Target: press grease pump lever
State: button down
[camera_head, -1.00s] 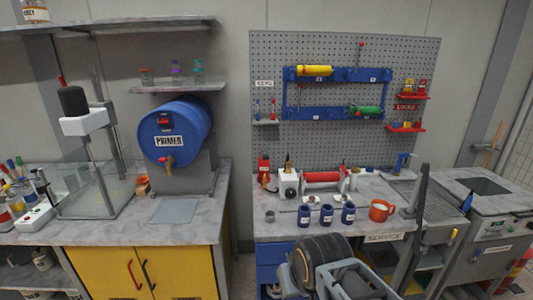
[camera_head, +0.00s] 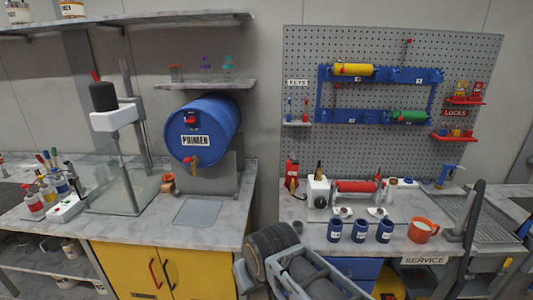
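No part is labelled as a grease pump, so I cannot tell for sure which lever is meant. A small blue fixture (camera_head: 450,173) with an arm-like top stands at the back right of the service bench. A tall dark lever-like bar (camera_head: 474,215) rises, slightly tilted, at the bench's front right. A red device (camera_head: 291,174) stands at the bench's back left. My folded arm shows at the bottom centre, in front of the bench and apart from these things. My gripper's fingertips are not visible.
The service bench (camera_head: 398,241) holds three blue cups (camera_head: 360,231), an orange mug (camera_head: 422,229) and a red roller unit (camera_head: 357,187). A pegboard (camera_head: 388,130) stands behind. At left, a blue primer drum (camera_head: 203,130) sits above a yellow cabinet (camera_head: 190,270).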

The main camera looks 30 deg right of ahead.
aim_at(294, 162)
jog(key=u, duration=0.05)
jog(key=i, duration=0.75)
jog(key=z, duration=0.75)
jog(key=i, duration=0.4)
jog(key=z, duration=0.35)
